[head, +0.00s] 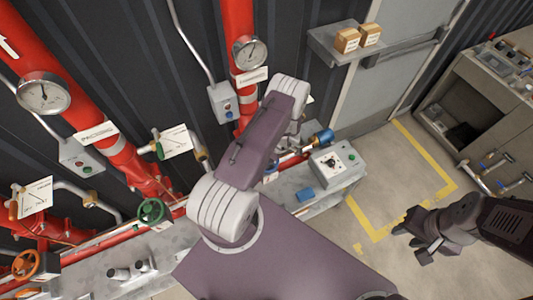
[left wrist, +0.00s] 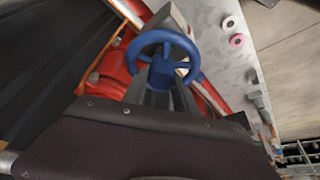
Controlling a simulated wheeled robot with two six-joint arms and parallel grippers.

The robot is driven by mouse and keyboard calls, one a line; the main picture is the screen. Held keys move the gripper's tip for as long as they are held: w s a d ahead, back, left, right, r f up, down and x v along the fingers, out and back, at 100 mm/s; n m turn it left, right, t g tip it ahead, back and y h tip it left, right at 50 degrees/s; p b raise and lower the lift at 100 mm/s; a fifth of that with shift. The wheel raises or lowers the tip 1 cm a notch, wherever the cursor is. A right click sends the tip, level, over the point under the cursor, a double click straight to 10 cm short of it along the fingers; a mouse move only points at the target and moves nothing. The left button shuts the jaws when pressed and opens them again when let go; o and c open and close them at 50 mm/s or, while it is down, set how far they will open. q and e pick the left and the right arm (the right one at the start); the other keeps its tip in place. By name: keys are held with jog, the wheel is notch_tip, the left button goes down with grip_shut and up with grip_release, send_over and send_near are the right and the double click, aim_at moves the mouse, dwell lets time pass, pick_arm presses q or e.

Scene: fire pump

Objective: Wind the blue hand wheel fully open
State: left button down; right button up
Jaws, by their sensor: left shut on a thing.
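The blue hand wheel (left wrist: 161,68) shows in the left wrist view, upper middle, with a round rim, spokes and a hub. My left gripper (left wrist: 163,92) reaches up to it from below, and its grey fingers are shut on the wheel. The exact contact is partly hidden by the wheel and fingers. My right gripper (head: 416,239) is open and empty over the floor at the right, far from the wheel.
A green hand wheel (head: 152,211) and an orange hand wheel (head: 27,265) sit on the red pipework at the left. A grey control box (head: 336,163) and a small blue object (head: 305,194) are on the bench. Yellow-marked floor (head: 398,185) is clear.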

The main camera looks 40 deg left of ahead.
pick_arm(q)
jog(key=n+g+b, duration=0.1)
jog(key=n, duration=0.1)
jog(key=shift+a+f+n, duration=0.1)
jog(key=shift+f+n, duration=0.05)
jog(key=shift+n, duration=0.15)
jog(key=shift+n+b, duration=0.4)
jog(key=shift+n, duration=0.1)
jog(key=shift+r+g, duration=0.2)
jog(key=shift+g, duration=0.1)
jog(key=shift+n, duration=0.3)
jog(key=shift+f+n+g+h+b, duration=0.3)
jog(key=shift+n+h+b, duration=0.1)
jog(key=shift+n+b, duration=0.6)
jog(key=c, duration=1.3)
grip_release()
jog(key=shift+r+n, duration=0.25)
jog(key=shift+n, duration=0.05)
jog(key=o, duration=0.5)
jog(key=shift+s, duration=0.1)
